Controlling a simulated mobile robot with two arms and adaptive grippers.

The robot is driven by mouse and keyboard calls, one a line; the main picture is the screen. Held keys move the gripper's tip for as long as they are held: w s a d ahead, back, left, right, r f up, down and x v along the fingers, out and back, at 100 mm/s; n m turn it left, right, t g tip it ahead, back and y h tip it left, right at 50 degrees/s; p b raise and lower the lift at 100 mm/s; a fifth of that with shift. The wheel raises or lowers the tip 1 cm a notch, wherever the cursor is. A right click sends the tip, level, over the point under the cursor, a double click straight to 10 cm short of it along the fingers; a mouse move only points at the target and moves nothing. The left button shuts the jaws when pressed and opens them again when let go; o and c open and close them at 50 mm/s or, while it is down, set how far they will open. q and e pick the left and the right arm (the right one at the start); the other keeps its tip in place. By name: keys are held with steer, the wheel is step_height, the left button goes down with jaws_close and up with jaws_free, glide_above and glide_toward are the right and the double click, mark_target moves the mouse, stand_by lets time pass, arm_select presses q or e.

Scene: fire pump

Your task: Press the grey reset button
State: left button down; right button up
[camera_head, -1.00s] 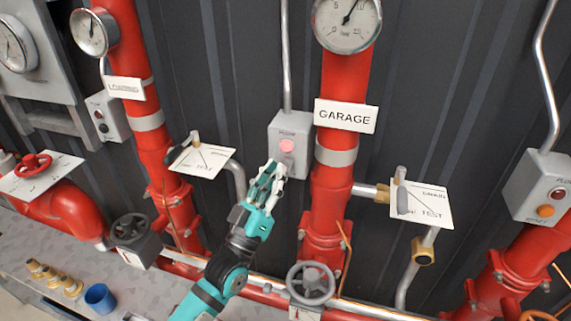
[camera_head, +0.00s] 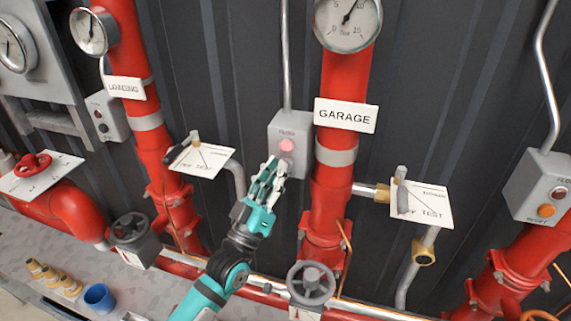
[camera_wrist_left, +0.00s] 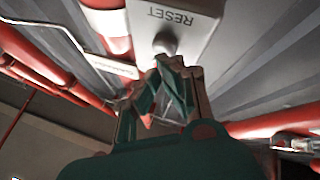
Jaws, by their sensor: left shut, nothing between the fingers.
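A grey box (camera_head: 299,129) with a lit pink-red lamp (camera_head: 287,145) is mounted beside the red pipe under the GARAGE sign. In the left wrist view the grey reset button (camera_wrist_left: 165,42) sits on the box face below the word RESET (camera_wrist_left: 170,16). My left gripper (camera_head: 272,165) is shut and empty, and its fingertips overlap the lower part of the box in the head view. In the left wrist view the fingertips (camera_wrist_left: 172,62) are very close to the button; I cannot tell whether they touch. The button is hidden behind the fingers in the head view. My right gripper is not in view.
The red GARAGE pipe (camera_head: 331,195) stands just right of my left gripper. A test valve plate (camera_head: 203,160) is to its left, and a grey handwheel (camera_head: 311,284) is below. Another box (camera_head: 541,187) with an orange button is at the far right.

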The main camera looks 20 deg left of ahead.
arm_select(q)
steer(key=shift+w, duration=0.45)
stand_by(0.8)
steer(key=shift+s, duration=0.95)
steer(key=s+p, duration=0.2)
steer(key=s, duration=0.3)
steer(key=shift+a, duration=0.1)
stand_by(0.8)
